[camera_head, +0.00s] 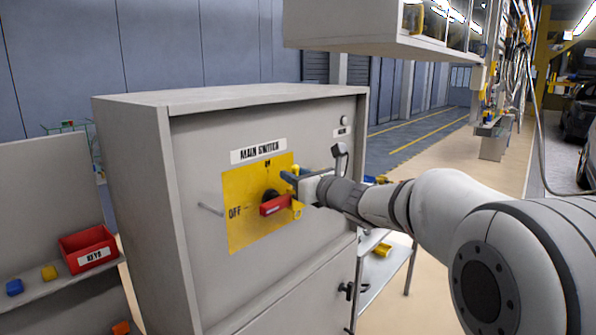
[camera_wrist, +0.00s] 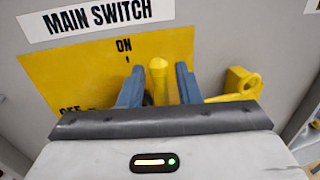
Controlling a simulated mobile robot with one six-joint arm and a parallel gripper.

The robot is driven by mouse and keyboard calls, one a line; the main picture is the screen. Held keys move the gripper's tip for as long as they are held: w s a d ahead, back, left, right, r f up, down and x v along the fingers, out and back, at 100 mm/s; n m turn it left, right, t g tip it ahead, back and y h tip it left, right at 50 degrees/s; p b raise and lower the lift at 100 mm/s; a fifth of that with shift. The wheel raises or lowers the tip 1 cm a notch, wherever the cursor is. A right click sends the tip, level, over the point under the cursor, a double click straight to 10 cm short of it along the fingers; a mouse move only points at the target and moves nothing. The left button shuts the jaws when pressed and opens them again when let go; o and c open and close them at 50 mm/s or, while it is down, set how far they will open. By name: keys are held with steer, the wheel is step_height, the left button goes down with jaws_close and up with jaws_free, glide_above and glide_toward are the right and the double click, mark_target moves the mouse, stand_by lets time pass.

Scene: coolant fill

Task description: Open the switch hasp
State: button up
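The yellow switch plate (camera_head: 245,232) is on the front of the grey cabinet, with ON at the top and OFF at the left. A red switch handle (camera_head: 274,206) sits on it; the wrist view does not show the handle. In the wrist view a yellow upright piece, seemingly the hasp (camera_wrist: 158,84), stands between the two blue fingers of my gripper (camera_wrist: 159,70). The fingers are apart, with a narrow gap on each side of it. A yellow bracket with a hole (camera_wrist: 243,82) is to their right. In the head view my gripper (camera_head: 289,177) is at the plate's right edge, above the handle.
A thin grey handle (camera_head: 210,208) sticks out left of the plate. A red KEYS bin (camera_head: 88,249) and small coloured blocks are on a shelf at the left. A wall cabinet (camera_head: 385,35) hangs above at the right. A shelf (camera_head: 376,278) is beside the cabinet.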

steer(key=shift+w+a, duration=0.1)
steer(key=shift+a, duration=0.1)
steer(key=shift+c, duration=0.2)
jaws_close()
